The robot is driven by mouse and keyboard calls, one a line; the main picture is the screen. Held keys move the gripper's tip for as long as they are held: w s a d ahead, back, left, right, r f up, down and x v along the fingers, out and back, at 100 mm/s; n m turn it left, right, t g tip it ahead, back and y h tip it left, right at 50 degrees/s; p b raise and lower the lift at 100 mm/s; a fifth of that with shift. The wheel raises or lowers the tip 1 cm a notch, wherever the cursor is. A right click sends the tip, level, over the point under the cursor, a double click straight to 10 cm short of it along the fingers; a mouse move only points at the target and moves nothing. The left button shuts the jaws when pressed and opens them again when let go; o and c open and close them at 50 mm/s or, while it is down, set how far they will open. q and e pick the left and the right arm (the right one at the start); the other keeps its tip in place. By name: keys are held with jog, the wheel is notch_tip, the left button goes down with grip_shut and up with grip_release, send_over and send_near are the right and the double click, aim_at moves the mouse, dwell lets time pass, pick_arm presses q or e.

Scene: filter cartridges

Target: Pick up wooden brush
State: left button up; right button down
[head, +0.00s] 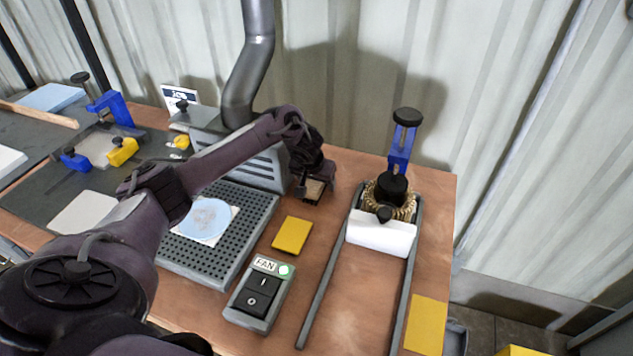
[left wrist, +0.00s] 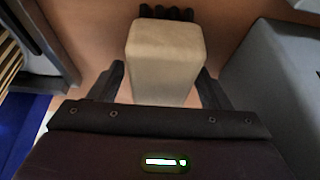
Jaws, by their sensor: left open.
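The wooden brush (left wrist: 165,48) shows in the left wrist view as a pale wooden block with dark bristles at its far end. My left gripper (left wrist: 162,82) is open, with one finger on each side of the near end of the block. Gaps show between the fingers and the wood. In the head view my left gripper (head: 313,180) points down at the back of the bench, right of the grey extractor box, and a small tan part of the brush (head: 315,188) shows at its fingers. My right gripper is not in view.
A grey extractor box (head: 262,160) with a pipe stands close left of the gripper. A rail frame (head: 328,270) with a blue clamp (head: 400,150) and a pleated cartridge (head: 408,205) stands to the right. A yellow pad (head: 292,235) and a fan switch (head: 259,293) lie in front.

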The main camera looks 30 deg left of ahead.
pick_arm(q)
jog(key=c, duration=1.1)
jog(key=shift+c, duration=0.2)
jog(key=shift+r, duration=0.1)
jog(key=shift+r+b, duration=0.3)
jog(key=shift+b, duration=0.1)
notch_tip(320, 180, up, 8)
jog(key=shift+w, duration=0.1)
notch_tip(320, 180, up, 12)
jog(key=p, duration=0.6)
jog(key=shift+p, duration=0.3)
jog(key=shift+f, duration=0.15)
